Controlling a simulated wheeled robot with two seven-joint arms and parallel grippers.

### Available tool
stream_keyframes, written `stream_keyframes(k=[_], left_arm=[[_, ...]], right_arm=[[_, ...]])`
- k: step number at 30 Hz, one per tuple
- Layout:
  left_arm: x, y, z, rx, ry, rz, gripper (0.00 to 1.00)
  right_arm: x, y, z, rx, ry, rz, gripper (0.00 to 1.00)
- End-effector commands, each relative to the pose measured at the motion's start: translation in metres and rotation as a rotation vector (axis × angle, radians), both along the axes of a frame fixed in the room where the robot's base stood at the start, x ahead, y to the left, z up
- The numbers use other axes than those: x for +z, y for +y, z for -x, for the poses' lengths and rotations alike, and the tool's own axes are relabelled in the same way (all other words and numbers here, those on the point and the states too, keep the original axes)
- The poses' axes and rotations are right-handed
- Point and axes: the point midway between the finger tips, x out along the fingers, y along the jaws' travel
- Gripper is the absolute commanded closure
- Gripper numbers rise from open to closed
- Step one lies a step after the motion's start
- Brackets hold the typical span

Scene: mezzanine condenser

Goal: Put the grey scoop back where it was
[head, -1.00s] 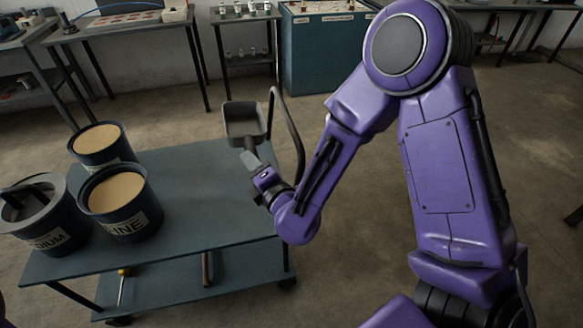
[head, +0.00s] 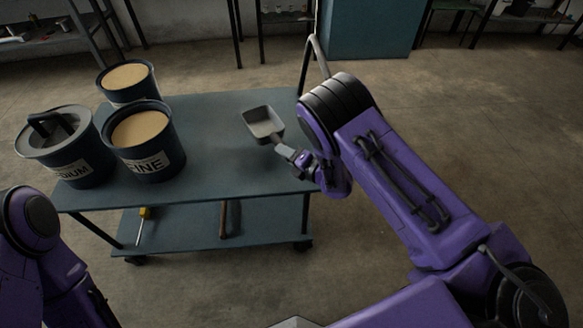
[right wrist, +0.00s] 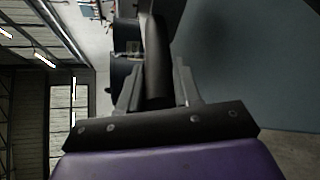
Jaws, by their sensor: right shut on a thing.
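The grey scoop (head: 263,122) is a square, open-topped pan, and it looks empty. It is at the right part of the cart top in the head view; I cannot tell whether it touches the surface. My right gripper (head: 289,153) is shut on its handle. In the right wrist view, the dark handle (right wrist: 155,60) stands between the two fingers (right wrist: 158,90), and the pan is not clearly seen. My left arm shows at the lower left of the head view, but its gripper is out of view.
The cart top (head: 215,160) is clear between scoop and buckets. At left stand a bucket marked "...INE" (head: 152,165), another tan-filled bucket (head: 118,98) behind it, and a "...DIUM" bucket (head: 80,165) with a dark handle-like piece on top. A cart handle (head: 306,65) rises at right.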

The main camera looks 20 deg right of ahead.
Motion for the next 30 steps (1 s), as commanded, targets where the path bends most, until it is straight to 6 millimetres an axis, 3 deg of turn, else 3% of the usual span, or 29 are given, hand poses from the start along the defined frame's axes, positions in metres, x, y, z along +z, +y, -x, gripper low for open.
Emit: stream_keyframes(k=[1, 10, 16, 28, 29, 30], left_arm=[[-0.016, 0.000, 0.000, 0.000, 0.000, 0.000, 0.41], [-0.032, 0.000, 0.000, 0.000, 0.000, 0.000, 0.41], [-0.062, 0.000, 0.000, 0.000, 0.000, 0.000, 0.41], [-0.064, 0.000, 0.000, 0.000, 0.000, 0.000, 0.41], [-0.062, 0.000, 0.000, 0.000, 0.000, 0.000, 0.41], [-0.061, 0.000, 0.000, 0.000, 0.000, 0.000, 0.41]], right_arm=[[-0.016, -0.008, -0.004, -0.005, -0.004, -0.001, 1.00], [-0.034, -0.025, -0.013, -0.003, -0.004, 0.000, 1.00], [-0.070, -0.030, -0.015, -0.003, -0.003, 0.001, 1.00], [-0.073, -0.029, -0.015, -0.002, -0.003, 0.002, 1.00], [-0.072, -0.029, -0.015, -0.003, -0.002, 0.001, 0.57], [-0.071, -0.029, -0.015, -0.003, -0.002, 0.001, 0.44]])
